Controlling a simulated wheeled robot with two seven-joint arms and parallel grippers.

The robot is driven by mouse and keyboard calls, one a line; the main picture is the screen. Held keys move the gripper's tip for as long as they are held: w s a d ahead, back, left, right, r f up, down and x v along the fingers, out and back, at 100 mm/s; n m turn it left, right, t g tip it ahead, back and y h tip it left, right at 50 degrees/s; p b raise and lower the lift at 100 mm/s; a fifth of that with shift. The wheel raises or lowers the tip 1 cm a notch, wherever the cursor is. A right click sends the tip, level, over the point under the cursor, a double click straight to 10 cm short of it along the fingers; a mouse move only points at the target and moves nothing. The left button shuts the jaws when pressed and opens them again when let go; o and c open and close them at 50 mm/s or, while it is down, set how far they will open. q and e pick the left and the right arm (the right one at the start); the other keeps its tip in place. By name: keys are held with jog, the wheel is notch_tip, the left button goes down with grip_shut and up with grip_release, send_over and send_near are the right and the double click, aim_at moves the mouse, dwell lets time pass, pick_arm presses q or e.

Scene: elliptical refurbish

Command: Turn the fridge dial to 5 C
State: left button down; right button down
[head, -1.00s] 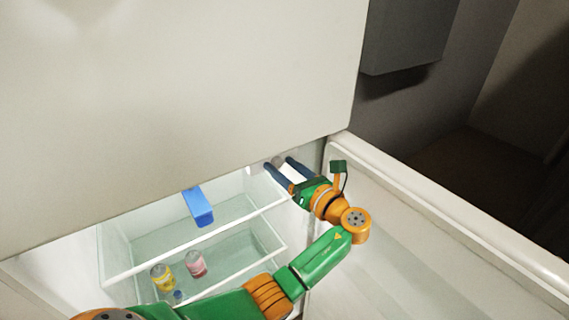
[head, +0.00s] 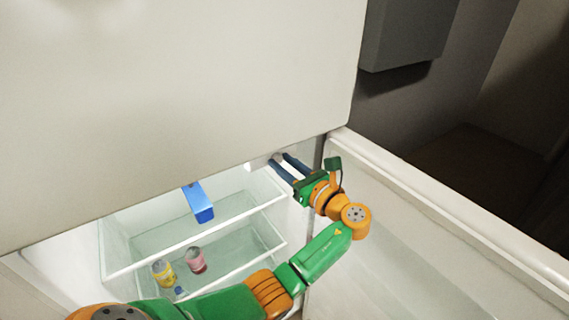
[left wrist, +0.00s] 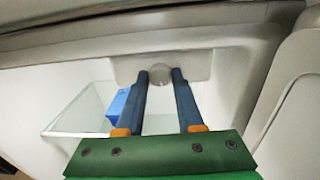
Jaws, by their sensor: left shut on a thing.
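The fridge dial (left wrist: 159,74) is a small round pale knob on a light panel at the top of the fridge's inside wall, seen in the left wrist view. My left gripper (left wrist: 161,72) has its two blue fingers on either side of the dial and is shut on it. In the head view my left gripper (head: 281,160) reaches into the upper right of the open fridge, just under the upper front panel. The dial's markings are too small to read. My right gripper is not in view.
A blue box (head: 199,202) stands on the upper glass shelf (head: 245,208). A yellow container (head: 163,272) and a pink container (head: 195,260) are below. The open fridge door (head: 450,235) is at the right, and the large upper panel (head: 180,110) overhangs the opening.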

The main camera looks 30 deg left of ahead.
pick_arm(q)
jog(key=n, duration=0.5)
jog(key=shift+b, duration=0.3)
jog(key=n, duration=0.3)
jog(key=shift+s+b, duration=0.1)
jog(key=shift+b, duration=0.3)
jog(key=n+b, duration=0.1)
jog(key=n, duration=0.1)
jog(key=shift+f+n+h, duration=0.1)
jog(key=shift+n+h, duration=0.2)
jog(key=shift+h, duration=0.1)
jog(key=shift+s+n+t+b, duration=0.1)
jog(key=shift+n+t+b, duration=0.5)
jog(key=shift+n+b, duration=3.8)
jog(key=shift+n+p, duration=0.45)
jog(key=shift+n, duration=0.15)
